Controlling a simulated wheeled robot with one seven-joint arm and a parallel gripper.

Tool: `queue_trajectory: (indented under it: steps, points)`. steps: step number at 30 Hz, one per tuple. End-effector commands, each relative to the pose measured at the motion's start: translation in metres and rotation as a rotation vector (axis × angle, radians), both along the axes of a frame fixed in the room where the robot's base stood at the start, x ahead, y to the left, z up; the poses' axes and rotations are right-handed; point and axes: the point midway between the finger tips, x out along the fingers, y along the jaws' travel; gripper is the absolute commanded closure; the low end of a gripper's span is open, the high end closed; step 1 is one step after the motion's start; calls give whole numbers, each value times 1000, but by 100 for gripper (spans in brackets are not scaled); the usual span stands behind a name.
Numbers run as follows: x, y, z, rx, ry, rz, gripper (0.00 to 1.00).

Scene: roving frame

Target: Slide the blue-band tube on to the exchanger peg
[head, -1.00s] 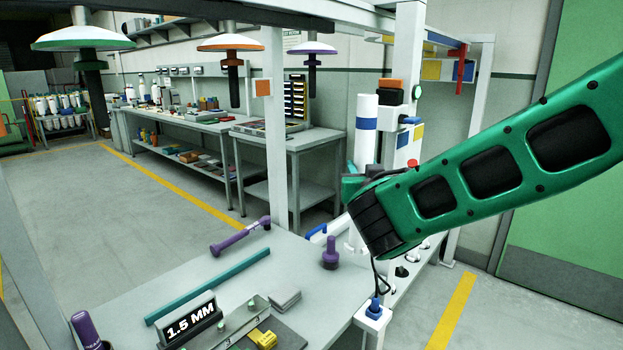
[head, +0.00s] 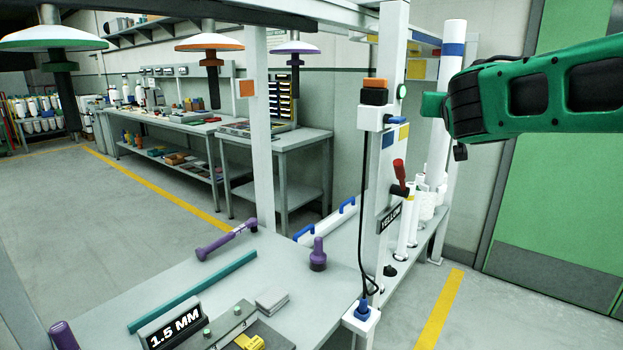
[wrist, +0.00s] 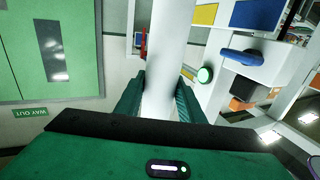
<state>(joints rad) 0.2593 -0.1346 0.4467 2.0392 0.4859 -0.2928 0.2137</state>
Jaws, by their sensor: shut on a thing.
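The blue-band tube (head: 453,32) is a long white tube with a blue band near its top. It stands roughly upright right of the white column (head: 392,40) in the head view. My gripper (head: 434,105) is shut on it below the band, and in the wrist view the tube (wrist: 168,60) passes between my green fingers (wrist: 158,97). The tube's lower end is hard to tell from the white parts behind. The column carries a red handle (head: 399,172) and a YELLOW sign (head: 390,217). I cannot tell for sure which part is the exchanger peg.
White tubes (head: 405,225) stand on the low bench right of the column. A black cable (head: 363,200) hangs in front. A blue peg-like part (wrist: 242,57) sticks out near the tube. The grey table (head: 225,275) holds purple tools. Floor at right is clear.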

Motion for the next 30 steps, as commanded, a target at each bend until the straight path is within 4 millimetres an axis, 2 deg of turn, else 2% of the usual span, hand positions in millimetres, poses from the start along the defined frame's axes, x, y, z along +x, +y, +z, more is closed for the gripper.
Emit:
queue_trajectory:
  steps: [8, 15, 24, 30]
  points:
    - [40, -12, -71, 3, 5, 46, 92]
    - [71, -26, -158, 3, 5, 91, 92]
    - [84, -41, -261, 3, 5, 128, 92]
    - [82, -37, -319, 3, 3, 158, 92]
